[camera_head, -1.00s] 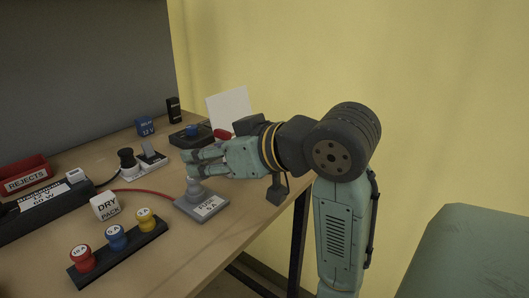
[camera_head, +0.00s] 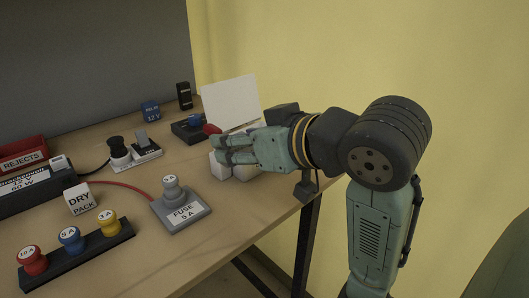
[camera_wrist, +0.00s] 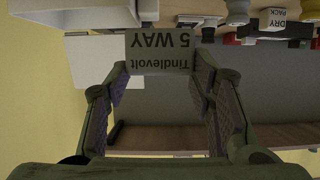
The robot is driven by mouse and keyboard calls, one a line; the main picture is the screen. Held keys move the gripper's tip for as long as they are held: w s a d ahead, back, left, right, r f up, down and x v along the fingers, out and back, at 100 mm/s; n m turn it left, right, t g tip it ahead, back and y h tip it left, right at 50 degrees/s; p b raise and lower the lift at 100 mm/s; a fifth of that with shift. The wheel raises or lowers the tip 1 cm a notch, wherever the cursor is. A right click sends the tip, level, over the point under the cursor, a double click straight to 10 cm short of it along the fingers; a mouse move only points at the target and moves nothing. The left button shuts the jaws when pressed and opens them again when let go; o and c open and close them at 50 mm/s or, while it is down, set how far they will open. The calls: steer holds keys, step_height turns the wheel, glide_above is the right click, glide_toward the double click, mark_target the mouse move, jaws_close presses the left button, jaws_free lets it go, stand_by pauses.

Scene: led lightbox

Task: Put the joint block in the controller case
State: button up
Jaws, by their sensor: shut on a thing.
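The joint block, a pale block labelled "Tindlevolt 5 WAY", shows upside down in the wrist view (camera_wrist: 160,52) between my fingertips. My gripper (camera_wrist: 162,68) is shut on it. In the head view, my gripper (camera_head: 222,150) is at the right side of the table, in front of an upright white panel. White block faces (camera_head: 220,166) show below the fingers; whether they touch the table is unclear. The upright white panel (camera_head: 230,102) looks like the raised lid of the controller case. The case's body is mostly hidden behind my gripper.
A grey fuse holder (camera_head: 182,210) stands left of my gripper. A dark box with a blue knob (camera_head: 190,130) and a red object (camera_head: 212,129) are behind it. A fuse rack (camera_head: 75,258), a dry pack (camera_head: 80,199) and a socket strip (camera_head: 133,153) lie further left. The table's right edge is close.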

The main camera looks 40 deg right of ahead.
steer(key=w+d+f+p, duration=0.1)
steer(key=w+d, duration=0.2)
steer(key=d, duration=0.1)
steer(key=w+d+f+p, duration=0.2)
steer(key=w+d, duration=0.1)
steer(key=d, duration=0.2)
steer(key=w+d+f+p, duration=0.1)
steer(key=w+d, duration=0.1)
steer(key=d, duration=0.2)
steer(key=shift+w+d+f, duration=0.2)
steer(key=shift+w+f, duration=0.2)
steer(key=shift+f, duration=0.1)
steer(key=shift+f+b, duration=0.3)
steer(key=shift+f, duration=0.35)
steer(key=o, duration=1.2)
steer(key=shift+f, duration=0.1)
steer(key=shift+c, duration=0.2)
